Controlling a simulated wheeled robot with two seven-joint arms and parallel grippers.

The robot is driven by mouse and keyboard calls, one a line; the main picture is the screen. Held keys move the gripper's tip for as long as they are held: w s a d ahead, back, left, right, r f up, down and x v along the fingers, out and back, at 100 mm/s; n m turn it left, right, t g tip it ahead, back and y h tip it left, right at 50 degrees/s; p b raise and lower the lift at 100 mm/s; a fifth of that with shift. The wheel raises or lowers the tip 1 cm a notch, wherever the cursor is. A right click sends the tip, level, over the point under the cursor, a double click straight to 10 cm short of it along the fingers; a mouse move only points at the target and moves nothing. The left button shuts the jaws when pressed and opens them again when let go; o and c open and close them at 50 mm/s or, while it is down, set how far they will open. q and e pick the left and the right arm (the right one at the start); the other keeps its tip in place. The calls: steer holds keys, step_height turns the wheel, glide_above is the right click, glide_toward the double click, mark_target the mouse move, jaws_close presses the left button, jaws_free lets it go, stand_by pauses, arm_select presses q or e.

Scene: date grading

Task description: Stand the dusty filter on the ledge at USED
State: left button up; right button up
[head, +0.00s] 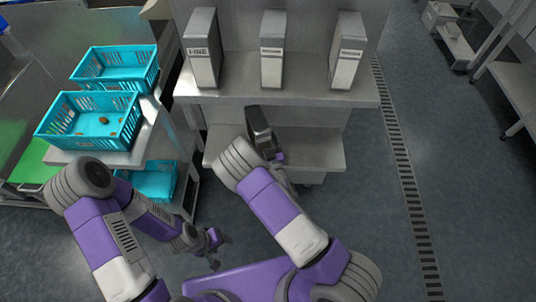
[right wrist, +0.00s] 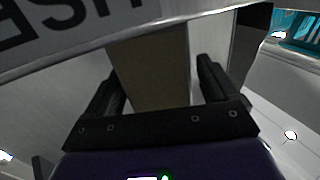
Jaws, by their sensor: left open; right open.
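In the head view, a dark slab-like piece with a light metal edge (head: 259,125) is at the end of my right arm, in front of the lower steel shelf. It may be the dusty filter; the arm partly hides it. In the right wrist view, a brown panel with a pale metal edge (right wrist: 150,70) shows beyond and between the two separated fingers of my right gripper (right wrist: 160,92). I cannot tell whether they touch it. My left gripper (head: 217,243) is open and empty, low over the floor. I cannot read the word USED anywhere.
Three grey upright boxes (head: 203,48) (head: 272,49) (head: 346,50) with pale labels stand on the upper steel ledge (head: 310,94). The lower shelf (head: 318,150) looks bare at right. Teal crates (head: 92,120) stand on a side rack at left. Cut-off upside-down lettering (right wrist: 70,15) crosses the wrist view.

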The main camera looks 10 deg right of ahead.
arm_select(q)
steer(key=shift+r+p, duration=0.45)
steer(key=shift+r, duration=0.1)
arm_select(e)
steer(key=s+d, duration=0.1)
steer(key=s, duration=0.9)
arm_select(q)
steer(key=shift+s, duration=0.1)
